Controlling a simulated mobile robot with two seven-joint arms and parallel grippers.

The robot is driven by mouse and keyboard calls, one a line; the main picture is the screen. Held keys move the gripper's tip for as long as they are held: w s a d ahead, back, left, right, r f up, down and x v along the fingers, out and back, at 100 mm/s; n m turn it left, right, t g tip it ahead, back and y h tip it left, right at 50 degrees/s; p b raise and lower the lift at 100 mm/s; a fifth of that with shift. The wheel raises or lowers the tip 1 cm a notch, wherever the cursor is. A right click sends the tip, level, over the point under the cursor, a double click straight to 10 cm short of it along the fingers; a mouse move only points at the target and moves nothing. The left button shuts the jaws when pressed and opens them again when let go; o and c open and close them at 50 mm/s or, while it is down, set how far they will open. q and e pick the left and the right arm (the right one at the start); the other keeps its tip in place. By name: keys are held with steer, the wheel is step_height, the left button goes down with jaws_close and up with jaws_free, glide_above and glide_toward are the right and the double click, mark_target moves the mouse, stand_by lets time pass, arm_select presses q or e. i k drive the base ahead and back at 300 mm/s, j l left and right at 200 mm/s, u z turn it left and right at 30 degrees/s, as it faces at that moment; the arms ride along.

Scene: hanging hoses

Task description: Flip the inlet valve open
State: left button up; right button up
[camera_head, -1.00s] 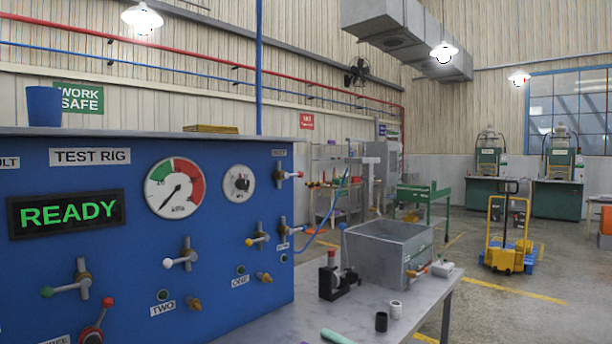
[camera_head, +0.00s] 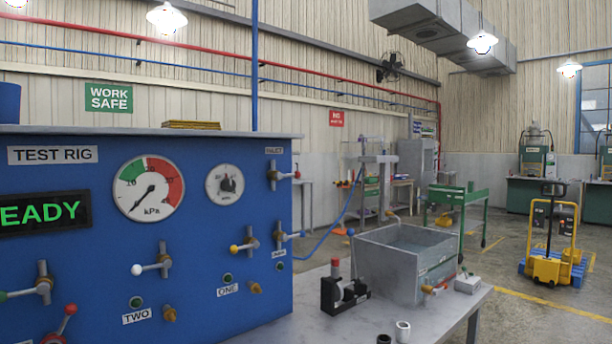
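The blue test rig panel (camera_head: 200,250) fills the left of the head view. The inlet valve (camera_head: 273,175) is at the panel's upper right, under a small label (camera_head: 274,150) that seems to read INLET. Its short handle sticks out to the right and has a reddish tip. A dial gauge (camera_head: 149,187) marked kPa and a smaller gauge (camera_head: 224,184) are to its left. Neither of my grippers is in view.
A grey bench (camera_head: 290,326) in front holds a metal bin (camera_head: 385,268), a black red-topped device (camera_head: 338,292) and small cups.

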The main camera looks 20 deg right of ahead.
mark_target(278, 175)
steer(key=i+l+u, duration=0.1)
steer(key=l, duration=0.6)
steer(key=i+l+u, duration=0.1)
steer(key=l, duration=0.65)
steer(key=i+l+u, duration=0.1)
steer(key=l, duration=0.65)
